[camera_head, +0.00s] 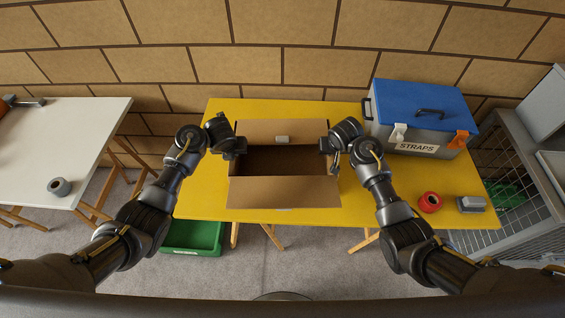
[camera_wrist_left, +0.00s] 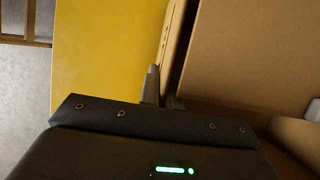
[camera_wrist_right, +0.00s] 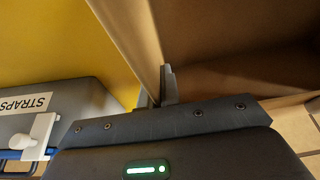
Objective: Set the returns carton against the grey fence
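The returns carton (camera_head: 284,193) is an open brown cardboard box on the yellow table (camera_head: 208,190), its front and back flaps spread and its inside in shadow. A small pale item (camera_head: 281,139) shows at its back side. My left gripper (camera_head: 236,150) is at the carton's left wall; in the left wrist view its fingers (camera_wrist_left: 162,92) stand close on either side of the wall. My right gripper (camera_head: 328,149) is at the right wall, its fingers (camera_wrist_right: 158,90) likewise closed about that wall. I cannot make out a grey fence on the table; the carton may hide it.
A grey case with a blue lid, labelled STRAPS (camera_head: 420,118), stands right of the carton. A red tape roll (camera_head: 430,202) and a grey block (camera_head: 471,204) lie at the right front. A green crate (camera_head: 193,236) is on the floor. A grey mesh cage (camera_head: 520,160) is at right.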

